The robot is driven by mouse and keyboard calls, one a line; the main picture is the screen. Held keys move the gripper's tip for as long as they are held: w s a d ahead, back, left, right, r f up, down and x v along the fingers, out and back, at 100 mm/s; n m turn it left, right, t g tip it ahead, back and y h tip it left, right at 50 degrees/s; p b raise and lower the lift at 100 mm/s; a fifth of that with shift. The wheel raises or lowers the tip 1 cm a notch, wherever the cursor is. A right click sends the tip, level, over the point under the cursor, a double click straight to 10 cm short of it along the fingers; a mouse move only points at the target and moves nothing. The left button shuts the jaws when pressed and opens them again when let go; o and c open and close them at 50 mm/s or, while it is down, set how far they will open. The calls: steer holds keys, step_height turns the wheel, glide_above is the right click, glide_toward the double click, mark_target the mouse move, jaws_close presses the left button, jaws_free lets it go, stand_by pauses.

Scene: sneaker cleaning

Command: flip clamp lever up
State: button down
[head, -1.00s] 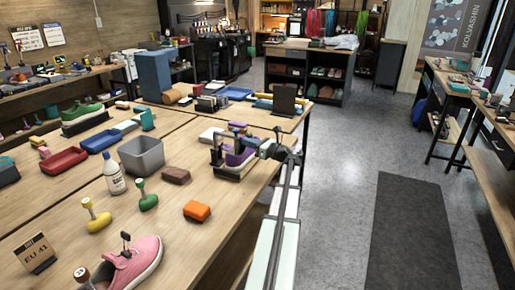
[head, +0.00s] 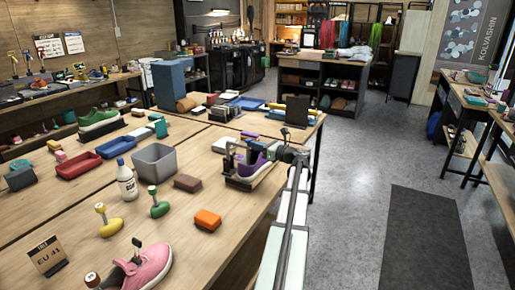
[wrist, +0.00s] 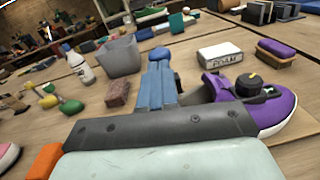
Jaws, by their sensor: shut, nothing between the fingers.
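A purple sneaker (head: 250,163) sits on a dark stand on the near bench; it shows at the right in the wrist view (wrist: 285,108). A grey upright clamp frame (head: 228,157) stands at its left end. A dark round part with a yellow top (wrist: 257,87) is on the sneaker in the wrist view. My gripper (wrist: 158,72) has its blue fingers together and empty, pointing away from the camera, just left of the sneaker.
A grey bin (head: 154,162), a white bottle (head: 126,180), a brown block (head: 187,183) and an orange block (head: 207,219) stand left of the clamp. A white labelled box (wrist: 220,54) and a purple-topped brush (wrist: 276,50) lie behind the sneaker.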

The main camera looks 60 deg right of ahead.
steer(key=w+r+g, duration=0.2)
steer(key=w, duration=0.1)
steer(key=w+r+g, duration=0.3)
steer(key=w, duration=0.1)
steer(key=w+r+g, duration=0.2)
steer(key=w, duration=0.2)
steer(key=shift+d+r+n+g, duration=0.1)
steer(key=shift+r+n+g, duration=0.1)
steer(key=shift+n+g, duration=0.15)
steer(key=w+f+g, duration=0.1)
steer(key=w+g, duration=0.4)
steer(key=w, duration=0.7)
steer(key=shift+w+f, duration=0.25)
steer(key=shift+f, duration=0.15)
steer(key=shift+w, duration=0.1)
steer(key=v, duration=1.3)
steer(key=shift+r, duration=0.15)
